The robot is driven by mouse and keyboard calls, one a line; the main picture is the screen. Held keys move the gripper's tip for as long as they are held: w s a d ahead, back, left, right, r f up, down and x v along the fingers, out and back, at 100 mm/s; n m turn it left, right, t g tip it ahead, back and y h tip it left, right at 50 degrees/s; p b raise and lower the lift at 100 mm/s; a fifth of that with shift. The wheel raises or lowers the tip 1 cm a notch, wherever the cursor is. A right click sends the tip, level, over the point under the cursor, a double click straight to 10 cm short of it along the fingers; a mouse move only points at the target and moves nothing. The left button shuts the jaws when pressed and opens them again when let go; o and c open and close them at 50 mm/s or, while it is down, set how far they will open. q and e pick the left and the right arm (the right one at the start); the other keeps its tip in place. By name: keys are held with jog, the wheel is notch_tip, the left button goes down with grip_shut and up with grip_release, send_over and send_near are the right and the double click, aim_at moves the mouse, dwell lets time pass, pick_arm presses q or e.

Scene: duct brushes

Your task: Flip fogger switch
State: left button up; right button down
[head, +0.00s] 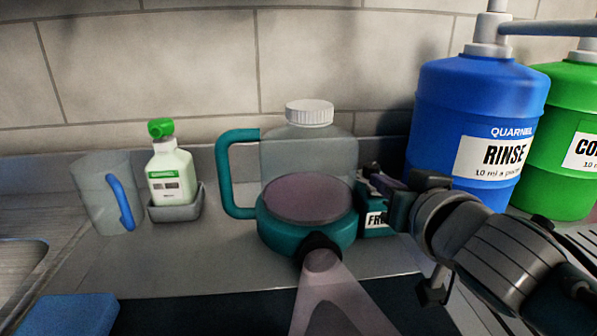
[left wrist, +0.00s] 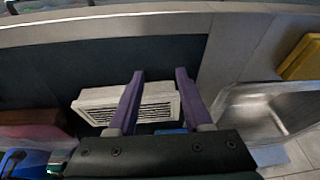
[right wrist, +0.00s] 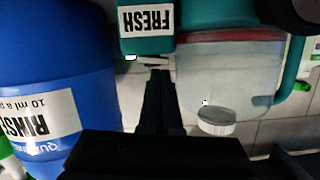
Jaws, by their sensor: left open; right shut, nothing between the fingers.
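My right gripper (head: 378,180) is shut and empty at the top of this box. In the right wrist view its dark fingertips are close to a small pale piece (right wrist: 152,61), perhaps the switch; I cannot tell whether they touch. My left gripper (left wrist: 160,75) is open and empty, above a white vent grille (left wrist: 130,108).
A blue RINSE container (head: 470,125) and a green container (head: 565,140) stand at the right. A clear jug (head: 95,195) and a green-capped bottle (head: 170,170) stand at the left. A translucent pinkish cone (head: 335,295) extends from the fogger's front nozzle.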

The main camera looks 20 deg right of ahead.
pick_arm(q)
jog(key=shift+f+b, duration=0.35)
pick_arm(e)
jog(key=shift+f, duration=0.35)
pick_arm(q)
jog(key=shift+f, duration=0.25)
pick_arm(e)
jog(key=shift+a+f+n, duration=0.2)
jog(key=shift+f+n, duration=0.05)
jog(key=shift+n, duration=0.25)
pick_arm(q)
jog(key=shift+a+b, duration=0.1)
jog(key=shift+b, duration=0.25)
pick_arm(e)
jog(key=shift+a+f+n+h, duration=0.1)
jog(key=shift+n+h, duration=0.5)
jog(key=shift+n, duration=0.3)
pick_arm(q)
jog(key=shift+r, duration=0.1)
